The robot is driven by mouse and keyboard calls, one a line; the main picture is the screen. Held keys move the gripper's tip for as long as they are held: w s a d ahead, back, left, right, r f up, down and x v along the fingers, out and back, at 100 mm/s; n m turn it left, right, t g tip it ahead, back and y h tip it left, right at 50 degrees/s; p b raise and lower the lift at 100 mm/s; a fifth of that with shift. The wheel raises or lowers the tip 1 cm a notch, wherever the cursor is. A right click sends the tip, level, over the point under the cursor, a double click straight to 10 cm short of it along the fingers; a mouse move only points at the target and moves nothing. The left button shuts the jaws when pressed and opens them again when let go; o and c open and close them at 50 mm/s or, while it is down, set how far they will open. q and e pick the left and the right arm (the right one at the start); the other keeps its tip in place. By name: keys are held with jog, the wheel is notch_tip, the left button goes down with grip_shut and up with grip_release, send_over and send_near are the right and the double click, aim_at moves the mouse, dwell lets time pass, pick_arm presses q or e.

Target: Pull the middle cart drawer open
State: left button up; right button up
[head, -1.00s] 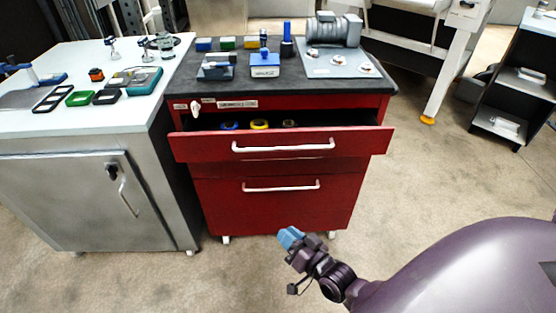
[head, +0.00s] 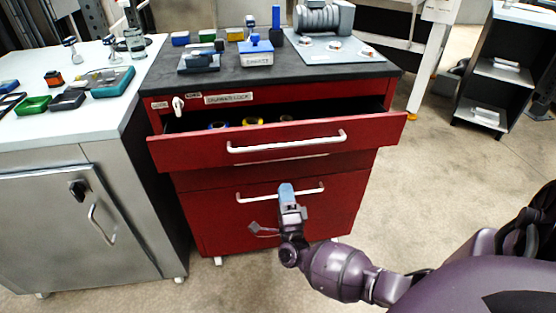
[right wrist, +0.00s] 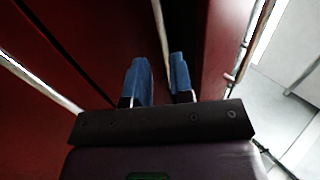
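The red cart (head: 205,220) has its top drawer (head: 180,150) pulled open. The middle drawer is a recessed front below it; its white handle (head: 290,158) shows as a thin line, mostly covered by the top drawer. The lower drawer handle (head: 250,198) is partly behind my right gripper (head: 286,190), which is raised before the cart front. In the right wrist view its two blue fingers (right wrist: 158,65) are apart. A pale handle bar (right wrist: 158,25) runs toward the gap between them; I cannot tell whether they touch it. My left gripper is not in view.
The open top drawer overhangs the front above my right gripper. A grey cabinet (head: 60,225) with a white top stands left of the cart. A dark shelf unit (head: 485,80) stands at the right. The floor (head: 410,180) right of the cart is clear.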

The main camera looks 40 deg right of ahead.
jog(key=x, duration=0.9)
jog(key=shift+w+r, duration=0.25)
jog(key=shift+w, duration=0.05)
grip_shut()
